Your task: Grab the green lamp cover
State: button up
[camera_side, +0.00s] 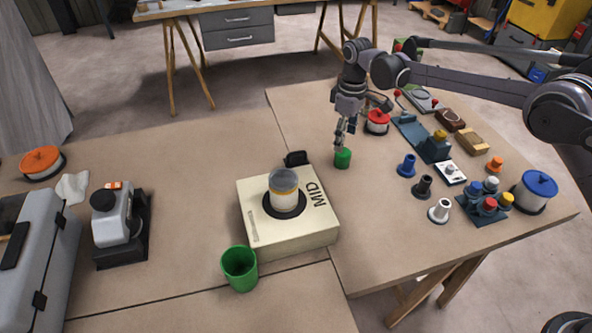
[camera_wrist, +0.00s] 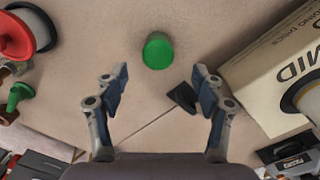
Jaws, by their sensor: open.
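A small green cylinder, the lamp cover (camera_side: 343,158), stands upright on the brown table right of the cream box. In the wrist view the green cover (camera_wrist: 158,50) is centred just beyond the fingertips, with its round top facing the camera. My gripper (camera_side: 345,138) is above it, pointing down. In the wrist view my gripper (camera_wrist: 160,76) has its two fingers well apart, with nothing between them. In the side view the fingertips look close to the cover's top; contact cannot be told.
The cream MID box (camera_side: 262,226) bears a jar-like lamp (camera_side: 284,186); a small black block (camera_side: 296,158) sits behind it. A larger green cup (camera_side: 240,268) stands in front. Blue (camera_side: 407,166), black (camera_side: 423,187) and white (camera_side: 440,210) pegs and a red-topped spool (camera_side: 377,121) are to the right.

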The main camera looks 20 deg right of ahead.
aim_at(343, 156)
jog(key=shift+w+d+f, duration=0.1)
jog(key=shift+f, duration=3.75)
jog(key=c, duration=1.1)
